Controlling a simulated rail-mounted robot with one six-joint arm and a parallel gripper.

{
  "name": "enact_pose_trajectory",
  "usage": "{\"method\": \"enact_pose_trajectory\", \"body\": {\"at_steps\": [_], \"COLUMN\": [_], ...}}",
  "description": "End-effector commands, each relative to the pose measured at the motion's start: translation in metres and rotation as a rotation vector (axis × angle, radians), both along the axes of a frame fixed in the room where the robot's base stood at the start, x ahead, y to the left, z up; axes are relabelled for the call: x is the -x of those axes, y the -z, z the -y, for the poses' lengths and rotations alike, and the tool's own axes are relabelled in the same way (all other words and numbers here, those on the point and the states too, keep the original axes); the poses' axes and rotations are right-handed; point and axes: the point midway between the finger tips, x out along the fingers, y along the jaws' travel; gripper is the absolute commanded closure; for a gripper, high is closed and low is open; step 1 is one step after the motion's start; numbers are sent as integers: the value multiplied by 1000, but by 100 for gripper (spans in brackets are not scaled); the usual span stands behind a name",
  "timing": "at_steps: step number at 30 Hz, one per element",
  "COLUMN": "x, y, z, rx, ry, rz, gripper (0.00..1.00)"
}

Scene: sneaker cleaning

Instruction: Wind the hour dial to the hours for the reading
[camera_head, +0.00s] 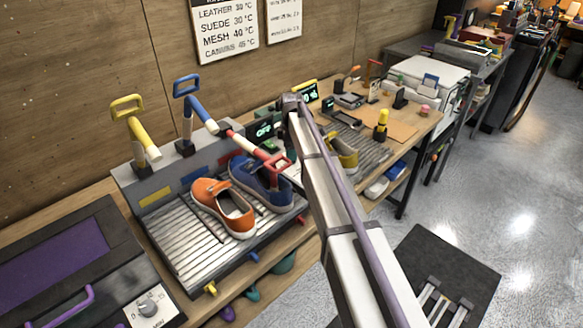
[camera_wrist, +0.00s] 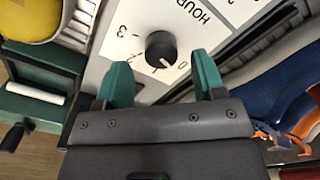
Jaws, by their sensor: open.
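In the wrist view the hour dial is a round dark knob (camera_wrist: 160,48) on a white panel (camera_wrist: 215,42) lettered HOUR, seen turned around. Numbers 0 to 3 curve around the knob. A pale pointer mark shows on the knob's lower side, near the 0 and 1 end, but its exact reading is hard to tell. My gripper (camera_wrist: 160,62) has two green fingers, spread apart and empty, one on each side of the knob's lower part. No contact with the knob is visible. In the head view my arm hides the dial and the gripper.
An orange shoe (camera_head: 225,207) and a blue shoe (camera_head: 262,183) sit on a ribbed rack (camera_head: 185,245). A MIN dial (camera_head: 148,308) is at lower left. A wall sign (camera_head: 225,25) lists temperatures.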

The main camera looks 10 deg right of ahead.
Motion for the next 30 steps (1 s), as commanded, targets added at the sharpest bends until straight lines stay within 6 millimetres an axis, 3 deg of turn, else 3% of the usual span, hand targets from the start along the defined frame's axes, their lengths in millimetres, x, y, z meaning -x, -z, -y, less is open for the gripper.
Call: {"method": "enact_pose_trajectory", "body": {"at_steps": [1,3,13,28,30], "x": [0,0,0,0,0], "y": [21,29,29,29,29], "z": [0,0,0,0,0], "rx": [0,0,0,0,0], "ry": [0,0,1,1,1], "rz": [0,0,0,0,0], "gripper": [37,37,38,86,86]}}
